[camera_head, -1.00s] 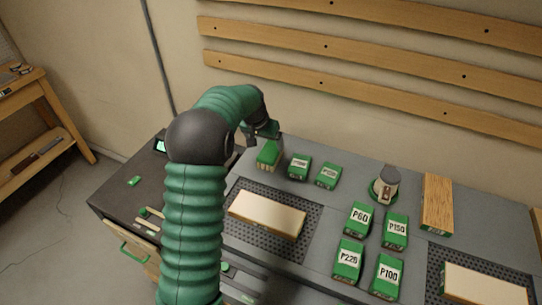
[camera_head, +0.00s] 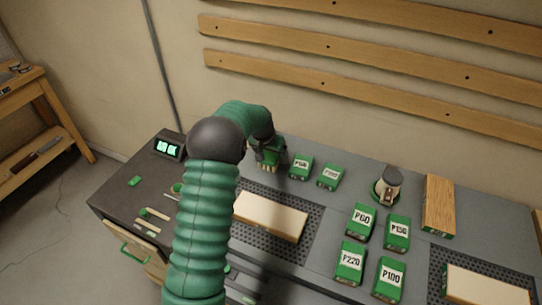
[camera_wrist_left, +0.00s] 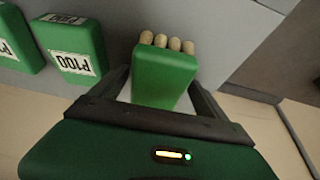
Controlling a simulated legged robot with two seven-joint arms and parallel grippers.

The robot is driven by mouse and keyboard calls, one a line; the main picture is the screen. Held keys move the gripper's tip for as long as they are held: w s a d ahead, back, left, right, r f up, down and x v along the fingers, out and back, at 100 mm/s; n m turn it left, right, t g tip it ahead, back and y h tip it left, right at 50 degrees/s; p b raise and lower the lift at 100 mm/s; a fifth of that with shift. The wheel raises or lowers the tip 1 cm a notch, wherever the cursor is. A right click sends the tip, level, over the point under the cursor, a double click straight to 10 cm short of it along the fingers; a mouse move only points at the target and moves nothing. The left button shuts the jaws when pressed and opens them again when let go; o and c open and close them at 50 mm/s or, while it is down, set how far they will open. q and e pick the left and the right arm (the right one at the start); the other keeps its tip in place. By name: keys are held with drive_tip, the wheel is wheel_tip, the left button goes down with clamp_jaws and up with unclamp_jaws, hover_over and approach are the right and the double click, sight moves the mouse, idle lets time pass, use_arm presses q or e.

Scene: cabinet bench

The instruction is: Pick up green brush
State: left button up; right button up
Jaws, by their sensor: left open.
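The green brush (camera_head: 270,155) has a green body and pale bristle tufts, and stands near the back of the bench by the wall. In the left wrist view the green brush (camera_wrist_left: 164,77) lies between the two dark fingers of my left gripper (camera_wrist_left: 160,90), with its tufts pointing away from the gripper. My left gripper (camera_head: 268,143) is open around the brush from above in the head view. I cannot tell whether the fingers touch it. My right gripper is in none of the views.
Two green labelled blocks (camera_head: 301,166) stand just right of the brush; one labelled P100 (camera_wrist_left: 74,48) is close in the wrist view. A pale wooden board (camera_head: 270,216) lies on a perforated mat in front. More labelled blocks (camera_head: 362,219) stand further right.

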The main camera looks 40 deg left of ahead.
use_arm(q)
drive_tip(key=shift+d+f, duration=0.1)
drive_tip(key=shift+d, duration=0.1)
drive_tip(key=shift+c, duration=0.3)
use_arm(e)
drive_tip(key=shift+d, duration=0.1)
use_arm(q)
drive_tip(key=shift+d, duration=0.1)
drive_tip(key=c, duration=0.5)
use_arm(e)
drive_tip(key=shift+d, duration=0.15)
use_arm(q)
drive_tip(key=c, duration=1)
drive_tip(key=shift+c, duration=0.2)
